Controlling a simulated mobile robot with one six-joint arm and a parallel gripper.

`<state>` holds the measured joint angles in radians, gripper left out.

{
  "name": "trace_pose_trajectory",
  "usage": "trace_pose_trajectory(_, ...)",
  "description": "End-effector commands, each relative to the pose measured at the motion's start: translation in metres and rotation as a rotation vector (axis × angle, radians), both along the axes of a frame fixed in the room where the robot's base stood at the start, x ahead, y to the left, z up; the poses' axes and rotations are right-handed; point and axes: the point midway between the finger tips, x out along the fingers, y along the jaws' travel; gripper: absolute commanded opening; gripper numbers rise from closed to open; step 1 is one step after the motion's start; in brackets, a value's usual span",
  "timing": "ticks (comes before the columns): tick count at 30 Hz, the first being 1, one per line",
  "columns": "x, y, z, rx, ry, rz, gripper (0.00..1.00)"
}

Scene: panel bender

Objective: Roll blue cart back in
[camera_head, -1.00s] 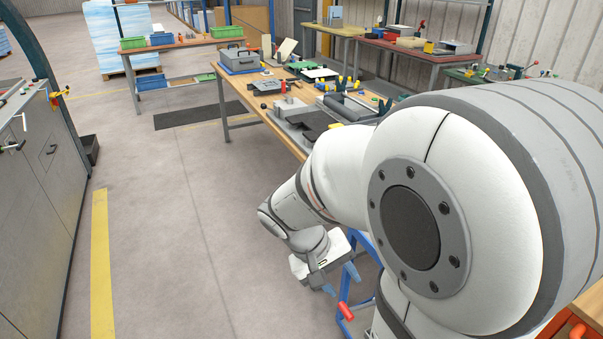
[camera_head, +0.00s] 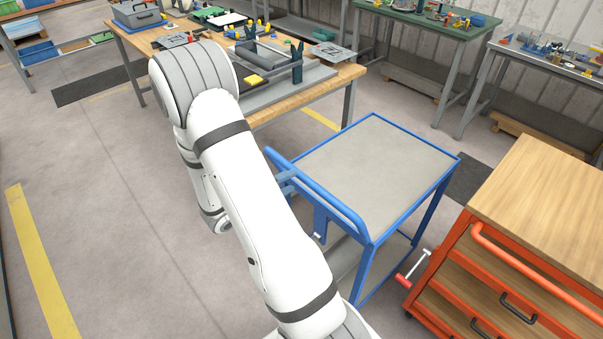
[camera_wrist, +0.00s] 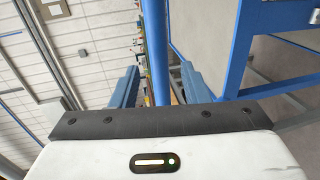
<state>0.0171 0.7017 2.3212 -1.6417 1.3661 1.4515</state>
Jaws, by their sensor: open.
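The blue cart (camera_head: 372,168) has a grey top and stands to the right of my arm in the head view. Its blue push handle (camera_head: 330,205) runs along the left side, facing my arm. My gripper (camera_head: 287,182) has blue fingers and is at the handle; my arm hides most of the gripper body. In the wrist view the two fingers (camera_wrist: 158,88) are apart, with the blue handle bar (camera_wrist: 155,45) running between them. I cannot tell whether either finger touches the bar. Part of the cart's blue frame (camera_wrist: 240,45) shows to the right.
An orange cabinet with a wooden top (camera_head: 545,190) stands close to the cart's right. A red-handled tool (camera_head: 403,280) is between them, low down. A cluttered wooden workbench (camera_head: 310,95) is behind the cart. The floor to the left (camera_head: 110,200) is clear.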

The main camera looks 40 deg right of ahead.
Motion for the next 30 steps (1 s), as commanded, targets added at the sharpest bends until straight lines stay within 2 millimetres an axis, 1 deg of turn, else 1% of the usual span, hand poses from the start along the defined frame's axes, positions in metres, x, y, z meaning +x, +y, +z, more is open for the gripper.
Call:
trace_pose_trajectory(1, -0.001, -0.01, 0.001, 0.0, 0.002, -0.006, 0.41)
trace_pose_trajectory(3, 0.0, -0.021, -0.002, 0.001, 0.003, -0.005, 0.41)
trace_pose_trajectory(9, 0.003, -0.045, -0.007, 0.001, 0.002, -0.004, 0.41)
trace_pose_trajectory(14, 0.004, -0.052, -0.01, 0.002, 0.001, -0.001, 0.41)
trace_pose_trajectory(21, 0.004, -0.052, -0.01, 0.002, 0.001, 0.0, 0.41)
trace_pose_trajectory(30, 0.004, -0.052, -0.01, 0.002, 0.001, 0.0, 0.17)
